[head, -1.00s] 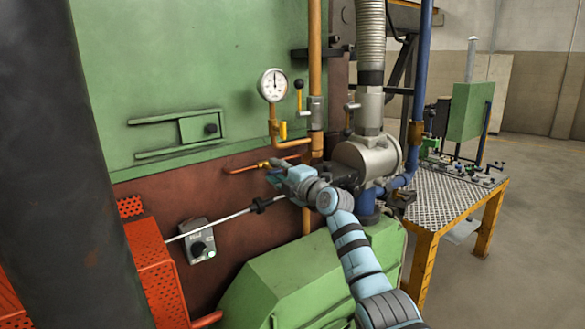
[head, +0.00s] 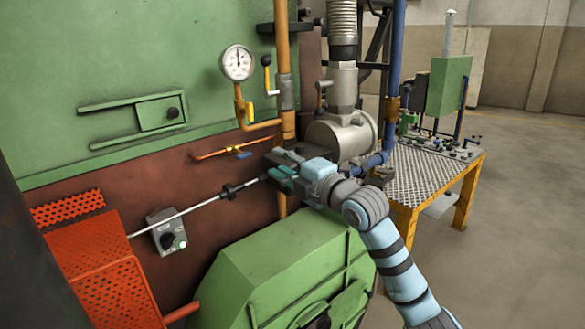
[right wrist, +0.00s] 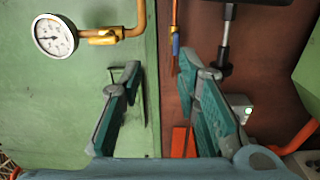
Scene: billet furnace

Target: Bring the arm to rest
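My right gripper (head: 275,170) is in front of the brown furnace wall, left of the grey burner body (head: 343,135). In the right wrist view its two teal-padded fingers (right wrist: 163,75) stand wide apart with nothing held between them. Beyond the fingers, a thin copper pipe with a small blue valve handle (right wrist: 175,45) shows; in the head view this blue handle (head: 244,155) is just left of and above the fingertips, apart from them. My right arm reaches in from the lower right. My left gripper is not in view.
A pressure gauge (head: 238,62) and a yellow-handled valve stand above. A steel rod (head: 190,210) runs from the orange guard (head: 95,270) towards the gripper. A green housing (head: 285,265) lies below the arm. A metal-topped table (head: 425,175) stands right; floor there is open.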

